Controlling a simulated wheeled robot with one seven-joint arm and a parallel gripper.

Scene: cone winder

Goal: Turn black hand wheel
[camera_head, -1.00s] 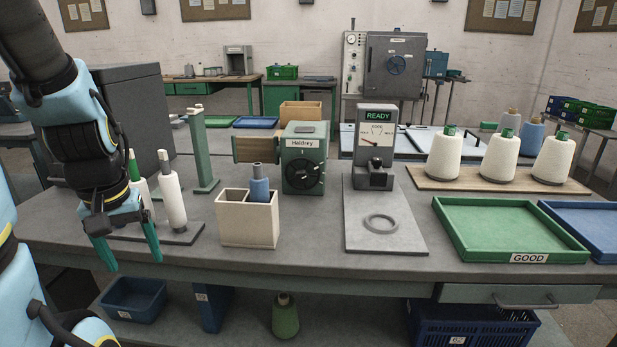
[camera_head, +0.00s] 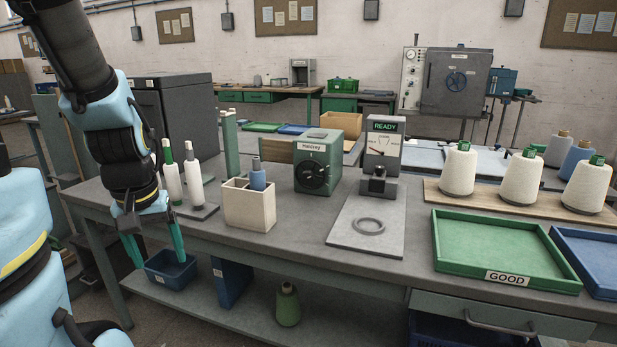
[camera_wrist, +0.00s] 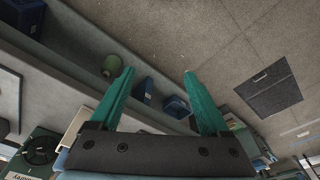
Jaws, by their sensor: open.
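The black hand wheel (camera_head: 314,176) is a dark round disc on the front face of the green Haldrey box (camera_head: 328,148), which stands on the workbench. In the wrist view the wheel (camera_wrist: 42,148) shows at the lower left. My gripper (camera_head: 155,262) hangs at the left, in front of the bench's front edge, fingers pointing down. It is open and empty. In the wrist view its two green fingers (camera_wrist: 158,72) are spread with only floor and shelf behind them. The gripper is well left of the wheel and nearer to me, touching nothing.
A cream divided box (camera_head: 248,208) holding a blue cone stands just left of the wheel. White spools (camera_head: 193,178) stand further left. Right are the READY gauge (camera_head: 382,140) on its grey plate, and the green GOOD tray (camera_head: 500,240). Bare bench top lies before the Haldrey box.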

